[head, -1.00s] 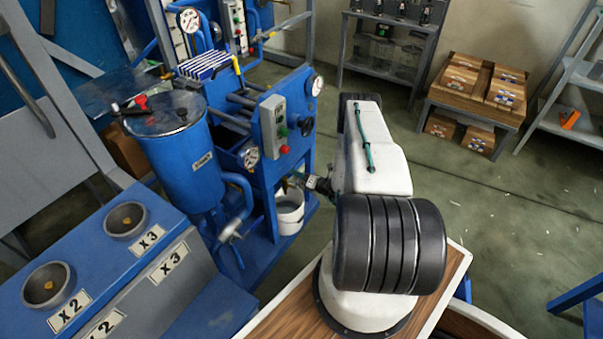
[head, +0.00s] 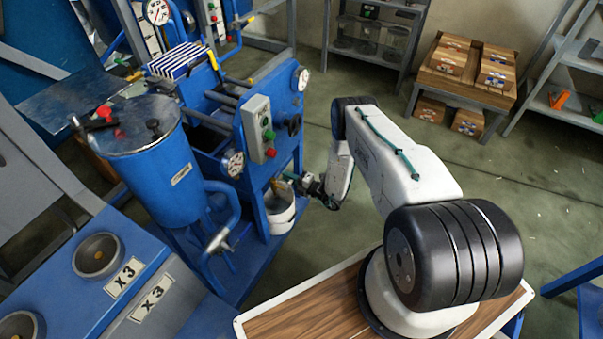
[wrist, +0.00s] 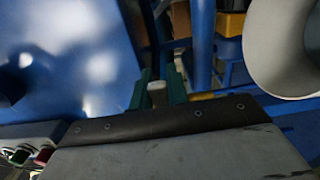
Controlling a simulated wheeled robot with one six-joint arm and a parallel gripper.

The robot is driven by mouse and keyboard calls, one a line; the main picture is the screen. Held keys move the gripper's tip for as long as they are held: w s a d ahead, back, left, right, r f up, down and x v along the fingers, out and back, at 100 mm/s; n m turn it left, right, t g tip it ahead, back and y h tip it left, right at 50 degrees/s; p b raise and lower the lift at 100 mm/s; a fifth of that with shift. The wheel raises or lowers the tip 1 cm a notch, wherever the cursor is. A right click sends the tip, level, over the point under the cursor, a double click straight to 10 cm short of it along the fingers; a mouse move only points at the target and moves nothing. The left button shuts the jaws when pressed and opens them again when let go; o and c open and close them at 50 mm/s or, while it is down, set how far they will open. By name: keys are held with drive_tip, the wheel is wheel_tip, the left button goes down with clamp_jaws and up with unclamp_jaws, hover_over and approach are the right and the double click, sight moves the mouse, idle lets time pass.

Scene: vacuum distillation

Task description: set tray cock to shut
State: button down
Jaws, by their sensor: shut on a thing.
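My gripper (head: 292,178) is at the right side of the blue press-like machine (head: 215,125), just above the white bucket (head: 281,215). In the wrist view, its two green fingers (wrist: 158,88) are closed about a small pale piece (wrist: 157,91), which I take to be part of the tray cock. A yellow part (wrist: 207,95) shows just right of the fingers. In the head view the cock is mostly hidden by the gripper and too small for its setting to be read.
The bucket rim also shows in the wrist view (wrist: 262,75), close right of the fingers. A blue tank (head: 155,165) stands left.

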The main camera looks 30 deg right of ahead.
drive_tip(key=shift+d+f+m, duration=0.15)
drive_tip(key=shift+f+m, duration=0.05)
drive_tip(key=shift+m, duration=0.1)
drive_tip(key=c, duration=1.4)
unclamp_jaws()
drive_tip(key=shift+o, duration=0.2)
drive_tip(key=v, duration=0.7)
drive_tip(key=shift+s, duration=0.3)
drive_tip(key=shift+d, duration=0.15)
